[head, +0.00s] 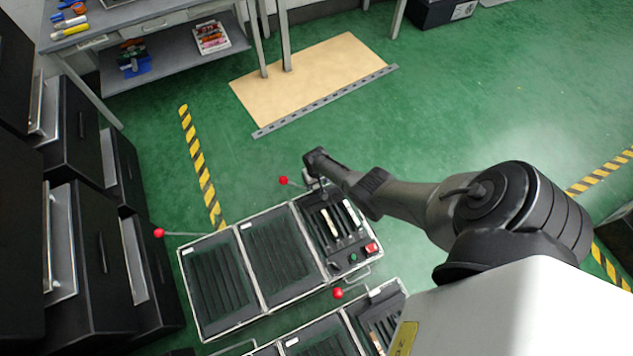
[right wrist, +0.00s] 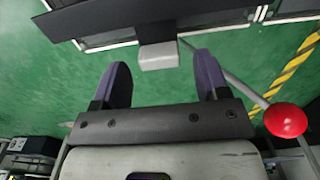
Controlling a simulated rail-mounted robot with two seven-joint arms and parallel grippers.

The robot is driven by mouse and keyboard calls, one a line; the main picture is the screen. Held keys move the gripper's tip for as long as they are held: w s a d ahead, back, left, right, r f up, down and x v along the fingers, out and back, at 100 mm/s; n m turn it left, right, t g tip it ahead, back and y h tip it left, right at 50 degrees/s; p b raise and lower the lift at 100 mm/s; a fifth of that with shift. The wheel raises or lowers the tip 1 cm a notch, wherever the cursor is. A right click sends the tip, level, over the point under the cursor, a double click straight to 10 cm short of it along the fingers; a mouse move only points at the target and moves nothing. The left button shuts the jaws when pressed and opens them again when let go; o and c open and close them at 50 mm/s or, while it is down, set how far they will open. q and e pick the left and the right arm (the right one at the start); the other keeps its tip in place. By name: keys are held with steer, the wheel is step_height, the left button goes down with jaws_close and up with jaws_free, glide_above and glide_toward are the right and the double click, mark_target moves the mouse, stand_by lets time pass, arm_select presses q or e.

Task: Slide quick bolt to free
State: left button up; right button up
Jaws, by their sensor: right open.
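A row of black, silver-framed panel fixtures stands on the green floor, and the right-hand panel (head: 342,262) is at my right gripper (head: 317,182). A rod with a red ball knob (head: 283,181) sticks out left from this panel's far edge; the knob also shows in the right wrist view (right wrist: 286,120). My right gripper is open, its two dark fingers apart (right wrist: 162,68). A pale grey block (right wrist: 159,56) on a dark part lies ahead, between the fingertips in the picture; I cannot tell whether they touch it. Which part is the quick bolt is unclear. My left gripper is out of view.
Another red knob (head: 159,233) is on a rod by the left panel, and one (head: 338,293) is on the nearer row. Dark cabinets (head: 75,240) stand at left and a workbench (head: 150,30) at far left.

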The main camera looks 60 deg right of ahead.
step_height(320, 180, up, 12)
steer(key=p, duration=0.9)
steer(key=shift+r+p, duration=0.2)
steer(key=shift+p, duration=0.1)
